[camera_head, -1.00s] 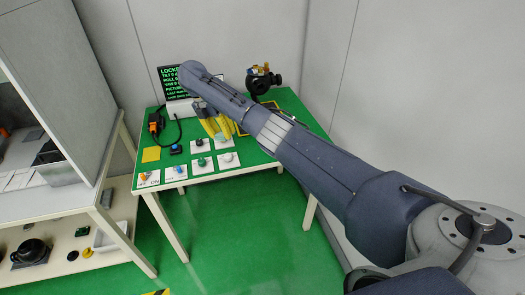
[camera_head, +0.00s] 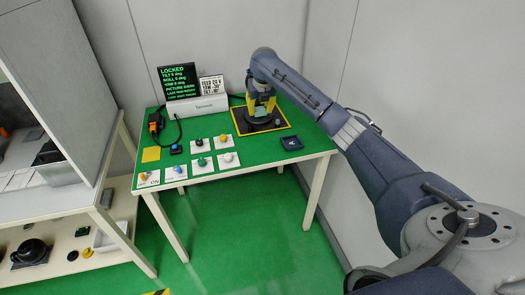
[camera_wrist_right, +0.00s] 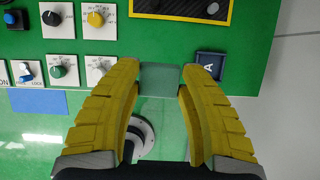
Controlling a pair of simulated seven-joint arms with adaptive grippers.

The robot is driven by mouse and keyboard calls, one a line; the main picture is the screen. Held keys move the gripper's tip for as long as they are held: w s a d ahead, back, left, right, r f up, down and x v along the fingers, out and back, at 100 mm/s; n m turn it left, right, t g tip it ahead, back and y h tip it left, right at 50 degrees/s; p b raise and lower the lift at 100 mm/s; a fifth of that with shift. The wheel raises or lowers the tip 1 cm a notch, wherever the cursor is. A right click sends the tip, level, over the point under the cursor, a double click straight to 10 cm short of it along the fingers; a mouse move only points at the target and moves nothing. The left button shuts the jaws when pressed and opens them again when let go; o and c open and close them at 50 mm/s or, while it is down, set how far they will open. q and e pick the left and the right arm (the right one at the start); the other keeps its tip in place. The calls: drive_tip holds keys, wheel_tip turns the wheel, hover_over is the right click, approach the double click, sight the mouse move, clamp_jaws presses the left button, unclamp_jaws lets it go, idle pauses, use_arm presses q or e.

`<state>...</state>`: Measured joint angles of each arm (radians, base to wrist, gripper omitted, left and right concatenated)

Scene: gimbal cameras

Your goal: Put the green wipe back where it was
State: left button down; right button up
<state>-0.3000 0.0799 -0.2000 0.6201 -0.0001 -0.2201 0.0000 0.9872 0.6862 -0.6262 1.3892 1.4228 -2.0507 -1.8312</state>
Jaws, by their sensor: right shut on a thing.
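My right gripper (camera_head: 260,106) has its yellow fingers pointing down over the black, yellow-edged mat (camera_head: 281,126). In the right wrist view the gripper (camera_wrist_right: 160,80) is shut on the green wipe (camera_wrist_right: 160,79), a flat pale green piece held between the fingertips. The wipe also shows small between the fingers in the head view (camera_head: 258,112). In the wrist view this pad (camera_wrist_right: 211,65) bears a white letter A and is partly hidden by a finger. My left gripper is not in view.
Several white dial cards (camera_head: 200,162) lie left of the mat, with a yellow square (camera_head: 151,154) beyond them. A lit display (camera_head: 181,83) stands at the back. The arm largely hides the gimbal camera. Green table is bare around the blue pad.

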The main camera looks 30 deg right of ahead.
sight(262, 148)
drive_tip(key=shift+d, duration=0.35)
drive_tip(key=shift+s+d, duration=0.1)
drive_tip(key=shift+d, duration=0.05)
wheel_tip(262, 148, down, 20)
drive_tip(key=shift+r, duration=0.15)
drive_tip(key=shift+d, duration=0.1)
drive_tip(key=o, duration=1.1)
